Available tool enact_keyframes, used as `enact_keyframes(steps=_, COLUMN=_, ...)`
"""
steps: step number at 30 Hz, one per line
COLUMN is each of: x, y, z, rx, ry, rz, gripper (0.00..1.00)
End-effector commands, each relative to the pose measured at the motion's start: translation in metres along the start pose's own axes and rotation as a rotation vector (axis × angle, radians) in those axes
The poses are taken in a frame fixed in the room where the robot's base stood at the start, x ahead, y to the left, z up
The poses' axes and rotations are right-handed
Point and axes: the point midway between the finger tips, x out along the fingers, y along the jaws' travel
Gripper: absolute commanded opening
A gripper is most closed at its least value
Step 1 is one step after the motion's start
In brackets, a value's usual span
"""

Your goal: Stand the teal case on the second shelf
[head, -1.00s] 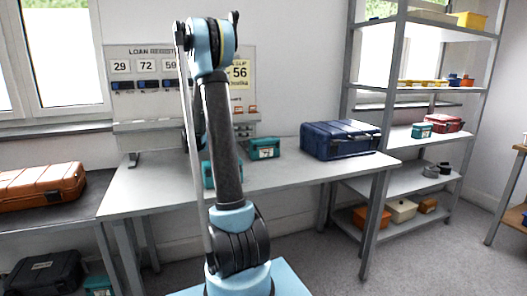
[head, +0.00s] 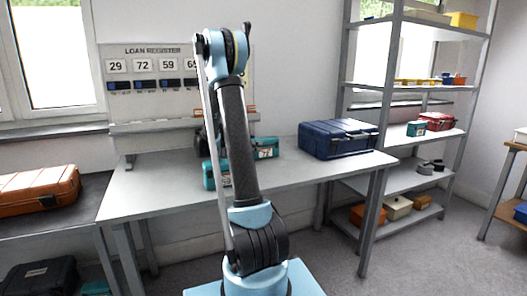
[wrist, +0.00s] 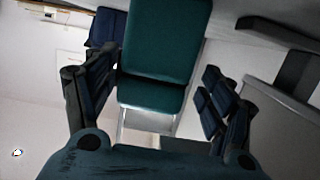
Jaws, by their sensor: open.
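Two teal cases are on the grey table: one in front (head: 209,176), partly behind my arm, and one farther back (head: 267,147), also partly covered. A large teal case (wrist: 160,45) fills the upper middle of the wrist view, between and beyond my fingers. My gripper (wrist: 158,100) is open, with a finger on each side and visible gaps to the case. In the head view my gripper is mostly hidden behind the arm. The shelf rack (head: 366,190) stands at right; its second level from the bottom (head: 392,178) holds dark grey items (head: 430,167).
A navy case (head: 338,139) lies at the table's right end. A small teal case (head: 416,129) and a red case (head: 437,121) occupy the middle shelf. The bottom shelf holds several boxes. An orange case (head: 38,192) lies on the left bench. The second level has bare room at its left.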

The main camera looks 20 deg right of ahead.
Motion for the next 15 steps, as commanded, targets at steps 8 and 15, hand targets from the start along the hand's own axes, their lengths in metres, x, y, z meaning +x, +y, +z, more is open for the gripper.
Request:
enact_keyframes(steps=8, x=0.031, y=0.009, z=-0.006, rx=0.001, ry=0.000, rz=0.002, gripper=0.76)
enact_keyframes(steps=15, x=0.049, y=0.007, z=-0.005, rx=0.000, ry=0.000, rz=-0.001, gripper=0.76)
